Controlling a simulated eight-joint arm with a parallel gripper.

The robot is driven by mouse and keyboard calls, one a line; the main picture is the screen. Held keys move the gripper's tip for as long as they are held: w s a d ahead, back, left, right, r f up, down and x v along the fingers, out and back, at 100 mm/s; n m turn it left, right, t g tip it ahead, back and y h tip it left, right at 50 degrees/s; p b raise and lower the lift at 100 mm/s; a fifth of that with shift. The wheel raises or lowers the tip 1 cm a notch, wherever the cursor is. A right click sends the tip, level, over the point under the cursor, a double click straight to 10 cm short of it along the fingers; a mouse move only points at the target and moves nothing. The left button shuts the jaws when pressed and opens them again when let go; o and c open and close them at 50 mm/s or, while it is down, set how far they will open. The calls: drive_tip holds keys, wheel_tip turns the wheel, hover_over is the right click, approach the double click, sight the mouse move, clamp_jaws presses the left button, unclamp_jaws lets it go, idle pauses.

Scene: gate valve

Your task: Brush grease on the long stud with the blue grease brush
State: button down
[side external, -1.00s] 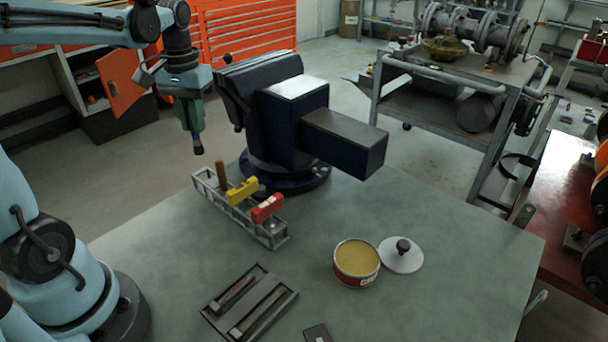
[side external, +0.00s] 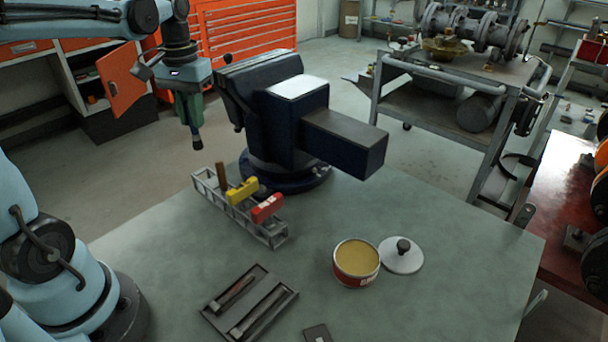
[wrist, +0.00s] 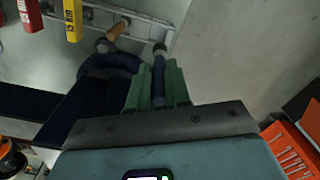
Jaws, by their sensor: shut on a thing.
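My gripper (side external: 191,112), with green fingers, is shut on the blue grease brush (side external: 197,142) in the air left of the vise. In the wrist view the brush (wrist: 158,80) lies between the fingers, its small dark end sticking out past them. A dark two-slot tray (side external: 210,322) lies on the front of the bench, far from my gripper. An open tin of yellowish grease (side external: 357,262) stands right of the tray.
A dark blue vise (side external: 290,120) stands at the bench's back. A metal rack (side external: 276,236) before it holds yellow and red blocks and a wooden-handled tool (side external: 221,175). The tin's lid (side external: 401,256) lies beside it. Bench between rack and tin is clear.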

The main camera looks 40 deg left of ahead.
wheel_tip(320, 180, up, 4)
drive_tip(key=w+d, duration=0.4)
drive_tip(key=d, duration=0.6)
drive_tip(key=w+d, duration=0.4)
drive_tip(key=d, duration=0.6)
drive_tip(key=s+d, duration=0.3)
drive_tip(key=d, duration=1.5)
drive_tip(key=shift+s+f, duration=0.1)
drive_tip(key=shift+f, duration=5.55)
drive_tip(key=shift+f, duration=0.55)
wheel_tip(320, 180, up, 7)
